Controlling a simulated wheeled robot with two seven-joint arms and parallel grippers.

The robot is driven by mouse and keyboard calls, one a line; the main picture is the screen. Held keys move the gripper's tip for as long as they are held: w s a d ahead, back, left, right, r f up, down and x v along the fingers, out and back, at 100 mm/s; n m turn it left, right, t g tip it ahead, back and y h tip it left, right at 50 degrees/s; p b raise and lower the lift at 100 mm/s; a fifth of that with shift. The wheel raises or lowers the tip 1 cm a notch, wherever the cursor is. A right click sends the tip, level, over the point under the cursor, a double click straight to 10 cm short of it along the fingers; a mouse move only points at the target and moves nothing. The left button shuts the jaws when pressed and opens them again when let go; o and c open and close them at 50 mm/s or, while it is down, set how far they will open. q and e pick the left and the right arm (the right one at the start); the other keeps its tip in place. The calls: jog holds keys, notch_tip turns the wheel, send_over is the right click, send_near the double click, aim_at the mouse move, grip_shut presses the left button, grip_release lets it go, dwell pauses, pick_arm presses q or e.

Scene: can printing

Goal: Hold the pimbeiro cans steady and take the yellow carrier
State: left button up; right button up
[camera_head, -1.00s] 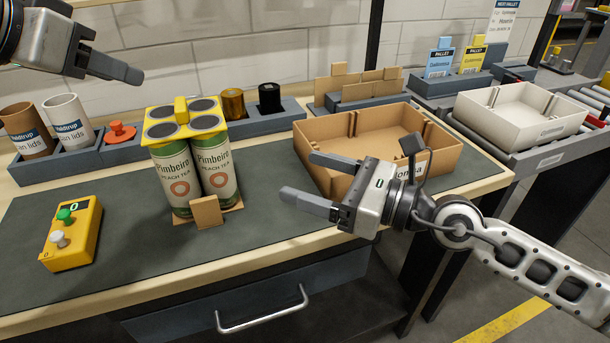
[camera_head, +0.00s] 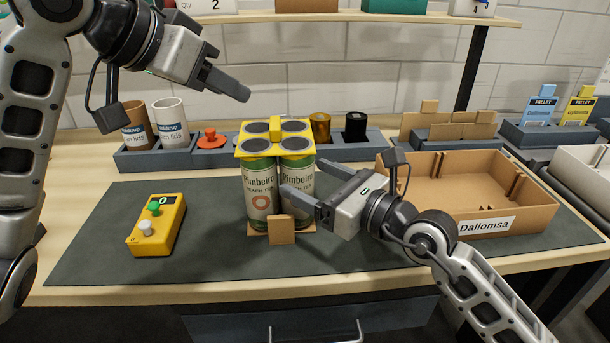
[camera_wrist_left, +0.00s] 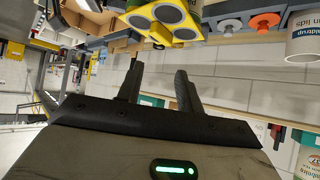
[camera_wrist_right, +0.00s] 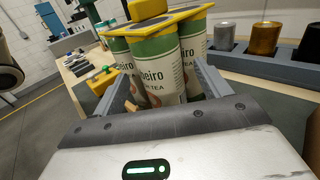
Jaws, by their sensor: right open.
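The yellow carrier (camera_head: 276,128) sits on top of several green and cream Pimbeiro cans (camera_head: 259,187), which stand upright on a small cardboard base (camera_head: 281,230) on the dark mat. My right gripper (camera_head: 304,180) is open at the right side of the cans. In the right wrist view, the cans (camera_wrist_right: 158,75) show between its spread fingers; I cannot tell if they touch. My left gripper (camera_head: 240,92) is above and left of the carrier, empty. Its fingers are apart in the left wrist view (camera_wrist_left: 160,80), where the carrier (camera_wrist_left: 184,33) shows at the top.
A yellow button box (camera_head: 157,226) lies left of the cans. A grey rack (camera_head: 235,153) with lid tubes and rolls stands behind. An open cardboard box (camera_head: 485,222) labelled Dallomsa stands at the right. The mat (camera_head: 100,220) is otherwise clear.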

jog(key=shift+x, duration=1.1)
jog(key=shift+d, duration=0.1)
